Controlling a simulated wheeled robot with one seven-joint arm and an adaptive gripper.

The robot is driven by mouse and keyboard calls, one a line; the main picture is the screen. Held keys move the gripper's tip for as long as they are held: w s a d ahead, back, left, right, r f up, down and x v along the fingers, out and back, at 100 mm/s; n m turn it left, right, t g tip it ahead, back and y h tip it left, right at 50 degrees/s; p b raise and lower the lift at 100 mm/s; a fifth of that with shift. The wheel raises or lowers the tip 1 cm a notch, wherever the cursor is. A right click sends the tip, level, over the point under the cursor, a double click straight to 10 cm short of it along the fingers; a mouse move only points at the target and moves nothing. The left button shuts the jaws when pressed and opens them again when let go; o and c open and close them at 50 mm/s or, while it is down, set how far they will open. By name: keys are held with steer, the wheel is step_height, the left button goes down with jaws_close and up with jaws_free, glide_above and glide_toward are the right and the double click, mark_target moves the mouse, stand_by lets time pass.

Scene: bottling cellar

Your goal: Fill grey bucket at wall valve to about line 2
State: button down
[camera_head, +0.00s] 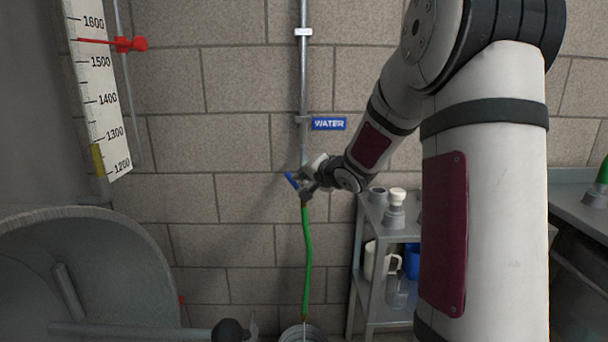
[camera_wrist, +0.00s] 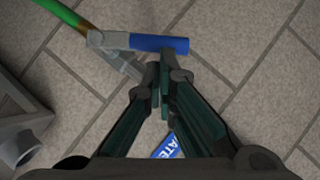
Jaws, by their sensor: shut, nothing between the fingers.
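The wall valve (camera_head: 304,186) sits on a vertical pipe below a blue WATER sign (camera_head: 328,124). Its blue lever (camera_head: 291,180) stands at a slant to the pipe; it also shows in the wrist view (camera_wrist: 160,44). A green hose (camera_head: 307,262) hangs from the valve down to a grey round rim (camera_head: 303,333), seemingly the grey bucket, cut off by the bottom edge of the head view. Its lines and water level cannot be read. My gripper (camera_wrist: 160,76) is shut and empty, its tips close beside the lever; I cannot tell whether they touch.
A grey shelf stand (camera_head: 378,232) with jugs and fittings is right of the hose. A large grey vat (camera_head: 80,250) fills the lower left, with a scale board (camera_head: 101,95) above. A counter (camera_head: 580,205) is at far right.

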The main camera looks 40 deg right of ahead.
mark_target(290, 179)
steer(key=shift+w+a+n, duration=0.2)
steer(key=shift+a+n, duration=0.1)
steer(key=shift+w+a+f+n+g+h+b, duration=0.25)
steer(key=shift+w+a+n+g+h, duration=0.1)
steer(key=shift+a+n+g+h, duration=0.2)
steer(key=shift+w+a+f+n+g+h+b, duration=0.1)
steer(key=shift+w+a+f+n+g+h, duration=0.2)
steer(key=shift+a+n+g+h, duration=0.2)
steer(key=shift+w+a+f+b, duration=0.65)
steer(key=shift+w+a+f, duration=0.1)
steer(key=shift+a+f, duration=0.3)
stand_by(0.4)
